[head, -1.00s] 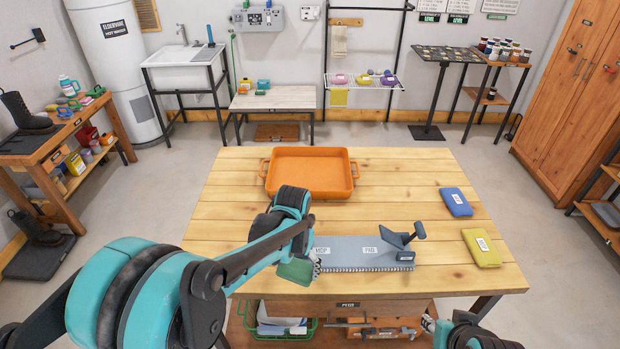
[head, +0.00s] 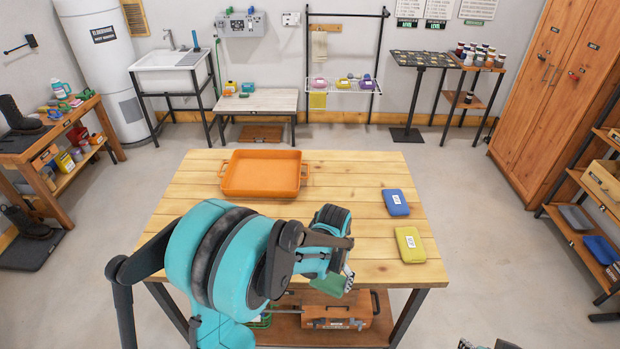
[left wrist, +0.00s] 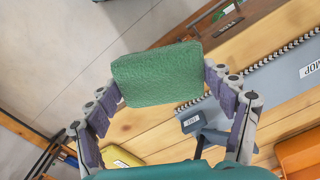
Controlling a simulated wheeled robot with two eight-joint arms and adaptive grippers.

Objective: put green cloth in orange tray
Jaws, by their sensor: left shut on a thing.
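The green cloth (left wrist: 157,75) is a thick folded pad held between the two fingers of my left gripper (left wrist: 163,82). In the head view, part of the cloth (head: 329,286) shows below my left gripper (head: 340,278), at the table's front edge. The orange tray (head: 261,174) sits empty at the back left of the wooden table, well away from the gripper. A corner of the tray (left wrist: 302,156) shows in the left wrist view. Only a small dark part of my right gripper (head: 484,345) shows at the bottom edge; its fingers are unclear.
A blue pad (head: 396,202) and a yellow pad (head: 410,244) lie on the table's right side. A grey labelled holder (left wrist: 262,98) lies on the table, mostly hidden by my arm in the head view. The tabletop (head: 340,190) right of the tray is clear.

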